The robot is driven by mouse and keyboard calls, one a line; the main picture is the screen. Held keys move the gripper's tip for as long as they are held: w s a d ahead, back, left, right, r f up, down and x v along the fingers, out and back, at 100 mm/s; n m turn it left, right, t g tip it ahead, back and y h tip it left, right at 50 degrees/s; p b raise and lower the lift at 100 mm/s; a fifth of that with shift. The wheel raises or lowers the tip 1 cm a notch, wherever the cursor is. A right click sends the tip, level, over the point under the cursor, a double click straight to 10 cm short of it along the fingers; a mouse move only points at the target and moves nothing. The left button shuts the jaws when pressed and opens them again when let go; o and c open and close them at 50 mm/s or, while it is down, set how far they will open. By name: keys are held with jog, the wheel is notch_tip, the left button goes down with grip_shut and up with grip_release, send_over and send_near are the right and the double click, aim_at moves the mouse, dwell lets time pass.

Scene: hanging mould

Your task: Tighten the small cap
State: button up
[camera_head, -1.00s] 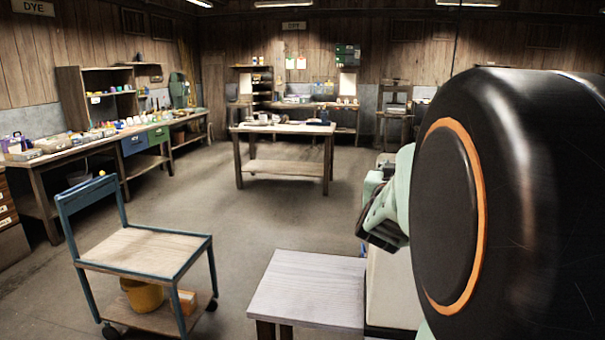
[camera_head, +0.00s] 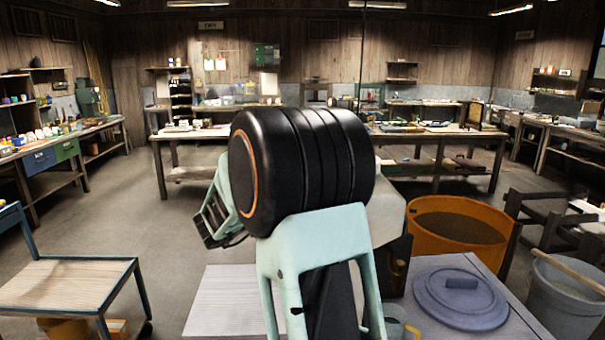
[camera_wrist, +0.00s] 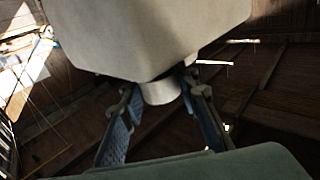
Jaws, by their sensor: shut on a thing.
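In the wrist view, a large pale, smooth block, the mould (camera_wrist: 160,35), fills the top of the picture. A small pale round cap (camera_wrist: 160,91) sticks out from its underside. My gripper (camera_wrist: 160,86) has its two blue-grey fingers on either side of the cap, shut on it. The cap sits against the block; I cannot tell how tight it is. In the head view, part of a pale block that looks like the mould (camera_head: 386,212) shows behind my dark arm, under a thin hanging line.
A white slatted table (camera_head: 215,300) stands below my arm. To the right are an orange tub (camera_head: 430,238), a round grey lid (camera_head: 460,300) on a grey top and a grey bucket (camera_head: 560,305). A blue-framed cart (camera_head: 70,280) stands left. Open floor lies behind it.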

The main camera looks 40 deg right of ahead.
jog(key=shift+m+g+p, duration=1.4)
jog(key=shift+m+g, duration=0.2)
jog(key=shift+g, duration=0.9)
jog(key=shift+m+g, duration=0.3)
jog(key=o, duration=1.2)
jog(key=shift+c, duration=0.2)
jog(key=w+a, duration=0.1)
jog(key=a, duration=1.1)
jog(key=shift+w+r, duration=0.1)
